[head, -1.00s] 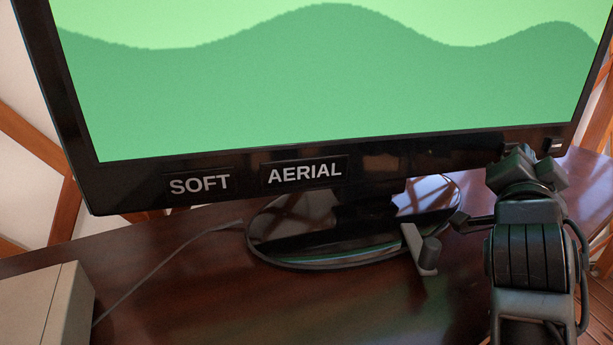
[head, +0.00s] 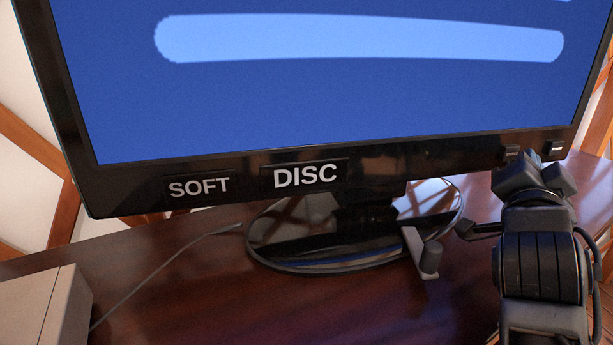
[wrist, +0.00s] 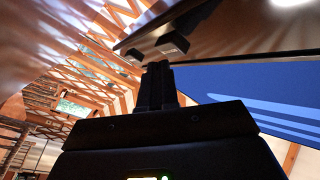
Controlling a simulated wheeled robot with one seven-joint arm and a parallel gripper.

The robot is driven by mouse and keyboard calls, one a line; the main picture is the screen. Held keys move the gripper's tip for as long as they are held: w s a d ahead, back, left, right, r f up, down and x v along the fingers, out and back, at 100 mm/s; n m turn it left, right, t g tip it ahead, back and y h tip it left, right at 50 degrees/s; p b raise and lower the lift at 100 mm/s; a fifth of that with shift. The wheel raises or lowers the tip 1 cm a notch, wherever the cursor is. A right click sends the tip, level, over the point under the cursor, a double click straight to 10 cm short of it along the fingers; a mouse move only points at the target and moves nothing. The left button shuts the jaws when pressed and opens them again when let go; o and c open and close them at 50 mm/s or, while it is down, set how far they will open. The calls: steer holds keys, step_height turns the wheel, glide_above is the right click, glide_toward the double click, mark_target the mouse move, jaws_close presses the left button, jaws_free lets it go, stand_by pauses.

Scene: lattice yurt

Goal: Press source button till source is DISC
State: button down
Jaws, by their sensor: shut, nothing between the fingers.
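The television (head: 230,100) shows a blue picture with a lighter blue band. Its lower bezel carries a label reading DISC (head: 305,176) and, left of it, a label reading SOFT (head: 199,187). Two small buttons sit at the bezel's right end, a left one (head: 511,153) and a right one (head: 556,148); I see no lettering on them. Both also show in the wrist view, one nearer (wrist: 172,44) and one farther (wrist: 135,56). My gripper (wrist: 158,67) is shut and empty, its tips close to the nearer button; I cannot tell whether they touch. In the head view my wrist hides the fingers.
The television stands on a glossy oval base (head: 290,255) on a dark wooden table (head: 200,300). A pale box (head: 40,310) and a thin cable (head: 150,275) are at left.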

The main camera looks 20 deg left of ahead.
steer(key=s+d, duration=0.3)
steer(key=s, duration=0.2)
stand_by(0.6)
steer(key=shift+s, duration=0.1)
stand_by(0.4)
